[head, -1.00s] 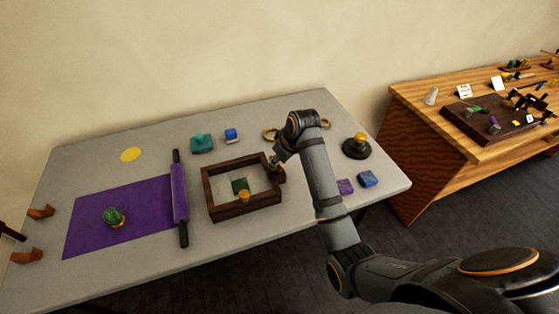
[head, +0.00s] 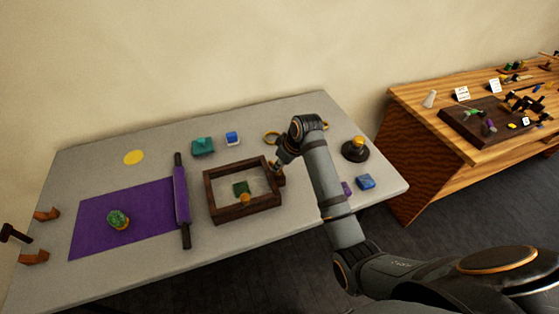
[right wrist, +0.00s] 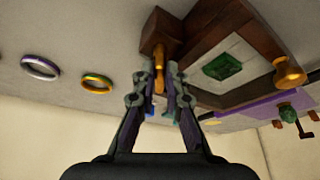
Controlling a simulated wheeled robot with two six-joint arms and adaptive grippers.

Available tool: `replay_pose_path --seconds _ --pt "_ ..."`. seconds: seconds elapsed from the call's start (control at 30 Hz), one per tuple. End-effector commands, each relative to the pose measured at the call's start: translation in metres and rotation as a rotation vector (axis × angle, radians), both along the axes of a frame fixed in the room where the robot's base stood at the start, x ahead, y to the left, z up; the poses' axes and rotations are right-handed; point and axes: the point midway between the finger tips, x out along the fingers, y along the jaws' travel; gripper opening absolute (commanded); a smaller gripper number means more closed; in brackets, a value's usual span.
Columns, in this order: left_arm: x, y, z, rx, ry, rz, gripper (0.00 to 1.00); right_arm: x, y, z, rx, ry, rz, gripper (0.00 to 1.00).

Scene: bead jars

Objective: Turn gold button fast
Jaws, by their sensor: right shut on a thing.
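A dark wooden frame (head: 209,200) lies on the grey table with a green gem (head: 241,187) inside it. One gold button (head: 245,198) shows at the frame's near side, and it also appears in the right wrist view (right wrist: 288,72). Another gold button (right wrist: 159,58) sits on a wooden block at the frame's edge. My right gripper (right wrist: 161,78) is shut on this second gold button; in the head view the gripper (head: 279,168) is at the frame's right side, where the button is mostly hidden. My left gripper is not in view.
Left of the frame are a purple roller (head: 181,200) and a purple mat (head: 95,228) with a green stone (head: 118,220). Teal (head: 203,147) and blue (head: 232,138) blocks stand behind.

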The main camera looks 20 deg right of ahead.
Motion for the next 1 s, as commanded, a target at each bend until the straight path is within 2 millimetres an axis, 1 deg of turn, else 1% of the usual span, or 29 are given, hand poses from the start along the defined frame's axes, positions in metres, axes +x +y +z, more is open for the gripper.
replay_pose_path --seconds 0.03,0.1,0.2,0.4,0.63,1.0 --pt "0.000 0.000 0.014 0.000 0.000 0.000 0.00 0.000 -0.001 0.007 -0.001 0.003 0.035 0.00" --pt "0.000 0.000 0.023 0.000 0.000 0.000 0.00 0.000 -0.002 0.007 -0.001 0.003 0.095 0.00" --pt "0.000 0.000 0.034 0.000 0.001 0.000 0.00 0.001 -0.002 0.007 -0.001 0.003 0.190 0.00" --pt "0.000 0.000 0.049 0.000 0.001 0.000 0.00 0.002 -0.002 0.005 0.000 0.001 0.381 0.00" --pt "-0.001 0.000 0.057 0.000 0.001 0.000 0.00 0.003 -0.003 0.002 0.000 0.001 0.599 0.00" --pt "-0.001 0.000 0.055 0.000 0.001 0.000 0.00 0.005 -0.003 0.000 0.000 0.000 0.890 0.00"
